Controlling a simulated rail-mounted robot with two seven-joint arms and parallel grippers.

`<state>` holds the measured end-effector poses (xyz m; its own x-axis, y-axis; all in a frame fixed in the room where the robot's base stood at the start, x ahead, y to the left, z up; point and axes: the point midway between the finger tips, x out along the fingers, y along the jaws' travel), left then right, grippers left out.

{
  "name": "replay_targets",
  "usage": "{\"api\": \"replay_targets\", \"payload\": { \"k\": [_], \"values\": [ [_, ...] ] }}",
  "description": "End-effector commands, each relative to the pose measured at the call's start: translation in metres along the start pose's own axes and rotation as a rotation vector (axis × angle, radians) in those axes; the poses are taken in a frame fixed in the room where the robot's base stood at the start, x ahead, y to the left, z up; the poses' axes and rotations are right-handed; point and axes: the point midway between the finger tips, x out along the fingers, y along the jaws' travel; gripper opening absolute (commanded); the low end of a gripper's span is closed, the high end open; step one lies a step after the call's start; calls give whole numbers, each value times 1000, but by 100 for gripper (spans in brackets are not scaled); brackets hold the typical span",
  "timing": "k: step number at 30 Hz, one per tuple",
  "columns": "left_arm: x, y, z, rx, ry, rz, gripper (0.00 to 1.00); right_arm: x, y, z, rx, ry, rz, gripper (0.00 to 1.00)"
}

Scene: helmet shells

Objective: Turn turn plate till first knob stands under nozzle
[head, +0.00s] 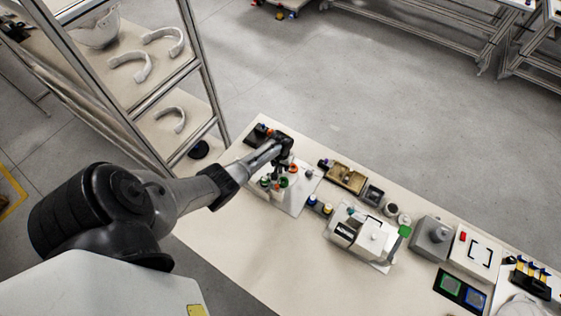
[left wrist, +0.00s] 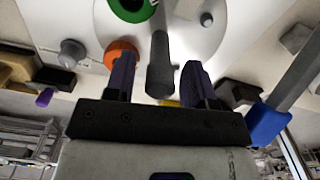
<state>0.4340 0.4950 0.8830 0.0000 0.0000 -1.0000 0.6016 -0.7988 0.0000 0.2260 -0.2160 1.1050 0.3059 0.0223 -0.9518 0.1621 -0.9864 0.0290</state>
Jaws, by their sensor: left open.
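Which part is the nozzle is unclear. My right gripper is out of view.
On the table (head: 255,270), a brown tray (head: 346,178), a white machine with a green-topped lever (head: 372,235) and a grey box (head: 432,238) stand right of the plate. A shelf rack (head: 200,75) rises at left. The table's front part is clear.

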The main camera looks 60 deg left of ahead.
Motion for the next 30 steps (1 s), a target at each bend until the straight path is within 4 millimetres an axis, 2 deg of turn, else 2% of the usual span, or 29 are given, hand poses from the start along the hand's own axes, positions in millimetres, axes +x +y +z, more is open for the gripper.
{"api": "replay_targets", "payload": {
  "k": [5, 12, 21, 30],
  "values": [
    [-17, 0, 0, 1, 2, 0, 50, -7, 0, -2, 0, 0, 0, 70],
    [-61, 0, 0, 1, 3, 0, 50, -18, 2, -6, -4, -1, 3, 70],
    [-112, -1, 0, 1, 2, -1, 50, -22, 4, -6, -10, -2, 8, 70],
    [-135, 0, 0, 0, 0, 0, 50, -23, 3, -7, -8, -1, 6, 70]
  ]
}}
